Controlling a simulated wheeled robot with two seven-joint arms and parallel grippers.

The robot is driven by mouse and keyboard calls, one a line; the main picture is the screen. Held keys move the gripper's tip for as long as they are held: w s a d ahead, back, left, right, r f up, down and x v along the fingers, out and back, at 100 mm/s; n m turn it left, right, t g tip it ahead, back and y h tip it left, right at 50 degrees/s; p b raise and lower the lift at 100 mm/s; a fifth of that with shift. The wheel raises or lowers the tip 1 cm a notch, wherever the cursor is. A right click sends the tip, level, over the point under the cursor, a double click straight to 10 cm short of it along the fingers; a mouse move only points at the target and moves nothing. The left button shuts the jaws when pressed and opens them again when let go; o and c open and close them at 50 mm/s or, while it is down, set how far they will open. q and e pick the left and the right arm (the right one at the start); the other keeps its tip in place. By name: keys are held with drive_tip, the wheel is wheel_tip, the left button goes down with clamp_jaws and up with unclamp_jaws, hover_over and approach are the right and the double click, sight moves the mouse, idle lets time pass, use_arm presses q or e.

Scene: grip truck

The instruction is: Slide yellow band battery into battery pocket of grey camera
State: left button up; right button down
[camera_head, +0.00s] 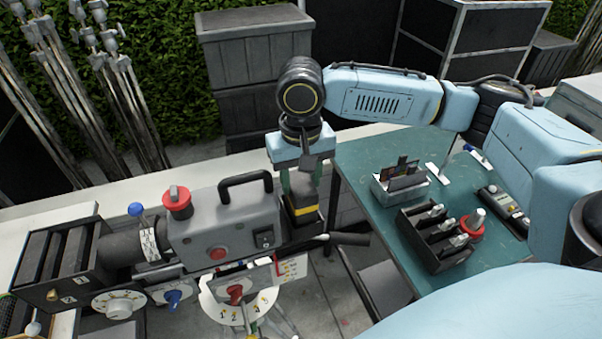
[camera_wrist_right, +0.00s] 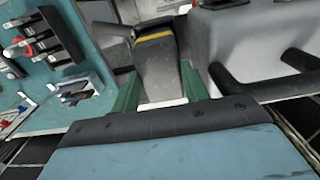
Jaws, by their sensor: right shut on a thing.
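The grey camera (camera_head: 225,222) has a black top handle, a red knob and a dark lens hood at the left. The yellow band battery (camera_head: 304,216) is dark with a yellow stripe near its lower end. My right gripper (camera_head: 301,185) is shut on it and holds it upright beside the right end of the camera. The right wrist view shows the battery (camera_wrist_right: 158,62) between the green fingers of my right gripper (camera_wrist_right: 160,92), with the grey camera body (camera_wrist_right: 245,45) to its right. The battery pocket cannot be made out. My left gripper is not in view.
A teal table (camera_head: 375,150) at the right holds a black slotted rack (camera_head: 434,240), a grey box with cards (camera_head: 399,183) and a red-based knob (camera_head: 473,223). A black bar (camera_head: 348,239) sticks out below the battery. Dials and levers sit under the camera.

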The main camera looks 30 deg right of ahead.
drive_tip(key=shift+f, duration=0.4)
drive_tip(key=c, duration=0.7)
unclamp_jaws()
drive_tip(key=shift+o, duration=0.2)
drive_tip(key=shift+r, duration=4.05)
drive_tip(key=shift+s, duration=0.1)
